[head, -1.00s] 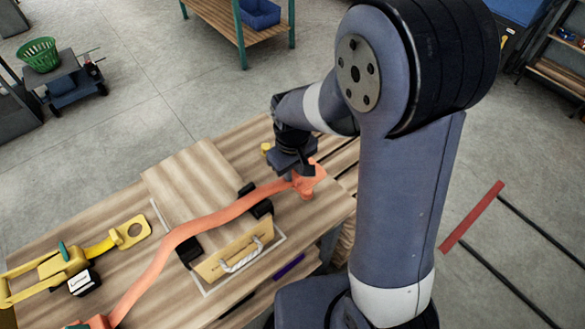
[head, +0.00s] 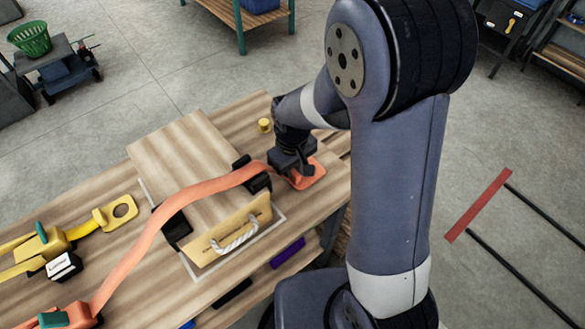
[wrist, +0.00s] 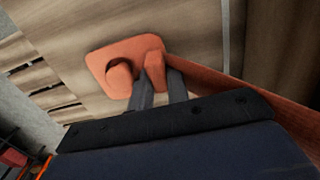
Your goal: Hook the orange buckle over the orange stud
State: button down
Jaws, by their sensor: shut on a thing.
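In the wrist view the fingers (wrist: 160,84) pinch this tab, and the buckle's flat plate (wrist: 132,49) extends to the left. The orange stud (wrist: 120,78) shows as a round post within the plate's outline, seemingly through its hole. Whether the plate sits fully down is hard to tell. The orange strap (head: 205,188) runs from the buckle across the wooden crate to the orange ratchet (head: 72,315) at the lower left.
The wooden crate (head: 180,150) with a rope handle (head: 236,243) stands between black corner guards. A yellow stud (head: 264,125) stands behind it. A yellow buckle (head: 121,210) and yellow ratchet (head: 40,246) lie at the left. The table (head: 325,205) ends just right of the orange buckle.

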jog(key=c, duration=1.3)
grip_release()
notch_tip(320, 180, up, 11)
jog(key=shift+f+p, duration=0.1)
jog(key=shift+p, duration=0.25)
jog(key=shift+f, duration=0.15)
jog(key=shift+f, duration=4)
jog(key=shift+s+d+r+b, duration=0.1)
jog(key=shift+b, duration=0.2)
